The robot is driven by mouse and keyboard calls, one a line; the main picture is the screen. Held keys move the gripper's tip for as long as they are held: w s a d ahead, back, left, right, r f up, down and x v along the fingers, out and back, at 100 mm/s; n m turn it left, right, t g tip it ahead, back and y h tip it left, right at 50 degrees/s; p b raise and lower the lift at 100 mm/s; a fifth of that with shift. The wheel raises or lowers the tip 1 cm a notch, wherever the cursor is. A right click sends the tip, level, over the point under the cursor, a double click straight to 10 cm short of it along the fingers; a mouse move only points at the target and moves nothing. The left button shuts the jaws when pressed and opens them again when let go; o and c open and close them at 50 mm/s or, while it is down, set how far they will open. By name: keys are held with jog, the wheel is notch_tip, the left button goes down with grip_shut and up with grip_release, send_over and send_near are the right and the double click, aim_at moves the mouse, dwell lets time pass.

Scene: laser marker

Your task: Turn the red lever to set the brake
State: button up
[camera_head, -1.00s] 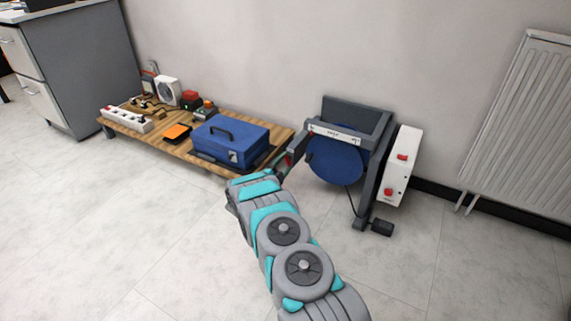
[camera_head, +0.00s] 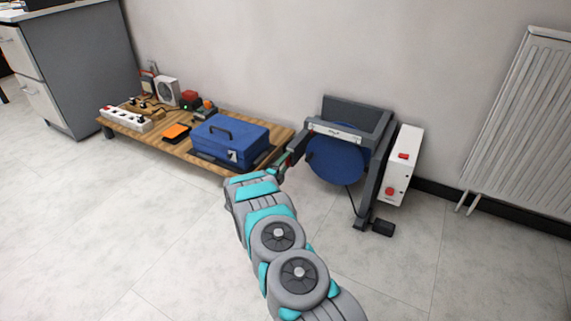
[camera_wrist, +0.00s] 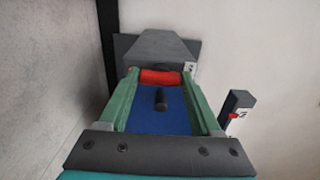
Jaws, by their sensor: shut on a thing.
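The red lever (camera_wrist: 160,77) shows in the wrist view as a short red bar lying crosswise between the tips of my gripper (camera_wrist: 160,84). The two green fingers are shut on it, one at each end. The lever cannot be made out in the head view. In the wrist view the blue disc (camera_wrist: 150,115) with a dark peg (camera_wrist: 161,99) lies between the fingers.
A white box with red buttons (camera_head: 401,168) is fixed to the right of the frame. A black pedal (camera_head: 382,228) is on the floor. A low wooden table (camera_head: 131,128) at the left bears a blue case (camera_head: 232,140) and several devices. A radiator (camera_head: 520,120) stands at the right.

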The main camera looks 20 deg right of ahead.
jog(key=o, duration=1.4)
jog(key=shift+p+v, duration=0.4)
jog(key=shift+v, duration=3.5)
